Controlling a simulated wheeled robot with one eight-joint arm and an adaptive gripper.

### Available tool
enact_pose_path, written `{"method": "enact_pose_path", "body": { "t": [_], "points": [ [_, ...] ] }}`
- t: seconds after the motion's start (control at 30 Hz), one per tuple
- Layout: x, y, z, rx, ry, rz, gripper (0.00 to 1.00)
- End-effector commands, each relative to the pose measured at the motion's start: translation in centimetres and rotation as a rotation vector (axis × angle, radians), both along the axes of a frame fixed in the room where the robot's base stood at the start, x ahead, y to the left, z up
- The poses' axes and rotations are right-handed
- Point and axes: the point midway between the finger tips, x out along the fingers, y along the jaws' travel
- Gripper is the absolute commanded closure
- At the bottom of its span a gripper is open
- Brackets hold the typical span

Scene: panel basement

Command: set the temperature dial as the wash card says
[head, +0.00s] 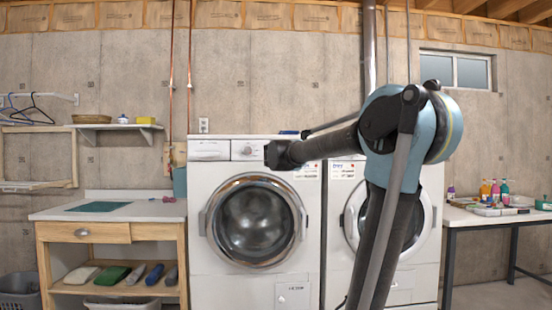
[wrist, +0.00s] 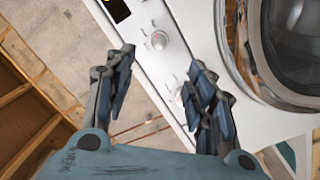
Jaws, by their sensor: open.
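The left washing machine (head: 255,262) stands against the wall with its control panel along the top front. A round white dial (head: 247,150) shows on that panel; my gripper (head: 275,154) is just to its right and hides part of the panel. In the wrist view my gripper (wrist: 162,70) is open and empty, its fingers over the panel. One white dial (wrist: 158,40) lies between and beyond the fingertips. Another dial (wrist: 180,95) is partly hidden by the right finger. A dark display (wrist: 117,10) with yellow marks is at the top. No wash card can be made out; dial markings are too small to read.
A second front-loading machine (head: 400,255) stands to the right, partly behind my arm. A wooden workbench (head: 108,213) is at left, a table with bottles (head: 500,211) at right. The round door (head: 254,222) is shut below the panel.

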Motion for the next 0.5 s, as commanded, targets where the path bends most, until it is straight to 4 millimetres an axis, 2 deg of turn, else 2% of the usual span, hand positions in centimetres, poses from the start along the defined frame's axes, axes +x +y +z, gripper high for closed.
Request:
{"method": "enact_pose_path", "body": {
  "t": [0.5],
  "points": [
    [7.1, -0.7, 0.0, 0.000, 0.000, -0.001, 0.50]
  ]
}}
